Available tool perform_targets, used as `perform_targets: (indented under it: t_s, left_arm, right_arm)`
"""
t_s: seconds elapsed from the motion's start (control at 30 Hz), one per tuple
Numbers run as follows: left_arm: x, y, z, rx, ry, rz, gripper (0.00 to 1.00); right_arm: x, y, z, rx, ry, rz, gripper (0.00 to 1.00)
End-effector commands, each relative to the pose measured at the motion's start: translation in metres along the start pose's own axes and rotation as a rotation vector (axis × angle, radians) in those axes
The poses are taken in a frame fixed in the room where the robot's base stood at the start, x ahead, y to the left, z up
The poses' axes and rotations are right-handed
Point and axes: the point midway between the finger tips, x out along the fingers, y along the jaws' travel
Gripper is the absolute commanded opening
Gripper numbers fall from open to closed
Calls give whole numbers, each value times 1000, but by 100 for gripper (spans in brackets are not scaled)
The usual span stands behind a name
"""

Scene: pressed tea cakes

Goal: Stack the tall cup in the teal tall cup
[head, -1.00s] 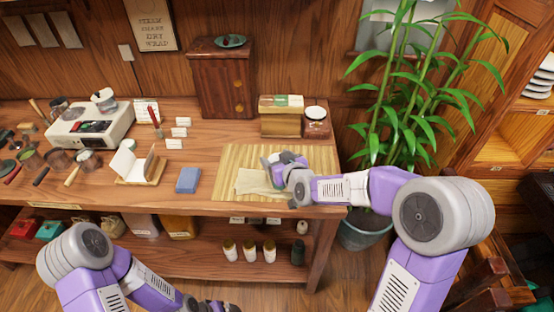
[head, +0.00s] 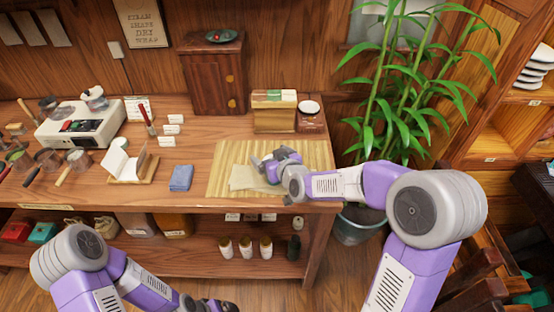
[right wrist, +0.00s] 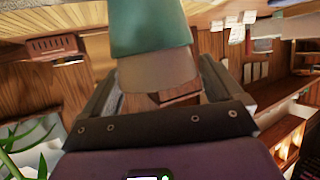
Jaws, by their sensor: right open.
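In the right wrist view a teal tall cup (right wrist: 150,28) stands beyond the fingers, with a brown-tan tapered piece (right wrist: 158,72) joined to its near end, which looks like a second tall cup. I cannot tell for certain whether it sits inside the teal one. My right gripper (right wrist: 158,92) is open, with one finger on each side of the tan piece. In the head view the right gripper (head: 264,160) is over the bamboo mat (head: 318,155) and hides the cups. My left gripper (head: 218,306) is at the bottom edge, partly cut off.
A pale cloth (head: 244,178) lies on the mat under the right gripper. A blue cloth (head: 181,178) and an open book stand (head: 130,165) lie to the left. A wooden box (head: 274,112) stands behind the mat, and a potted plant (head: 385,110) stands to the right.

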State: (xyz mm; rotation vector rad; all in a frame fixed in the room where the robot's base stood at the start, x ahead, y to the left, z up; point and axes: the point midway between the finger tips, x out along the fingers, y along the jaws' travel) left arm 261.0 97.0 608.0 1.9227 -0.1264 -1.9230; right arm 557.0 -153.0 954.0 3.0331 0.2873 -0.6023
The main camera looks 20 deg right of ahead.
Motion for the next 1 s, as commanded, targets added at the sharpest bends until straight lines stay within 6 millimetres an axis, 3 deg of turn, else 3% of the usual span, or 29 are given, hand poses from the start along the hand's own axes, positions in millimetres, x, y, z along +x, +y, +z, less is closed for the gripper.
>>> perform_targets:
  t_s: [0.17,0.6,0.8,1.0]
  left_arm:
    - [-16,6,1,0,0,0,92]
    - [-26,10,1,0,0,0,92]
    - [-29,11,1,0,0,0,92]
    - [-29,11,1,0,0,0,92]
  right_arm:
    - [-8,0,-15,0,0,0,93]
    - [-98,0,-11,1,2,1,93]
    - [-119,0,-10,0,0,0,93]
    - [-124,0,-10,0,0,0,93]
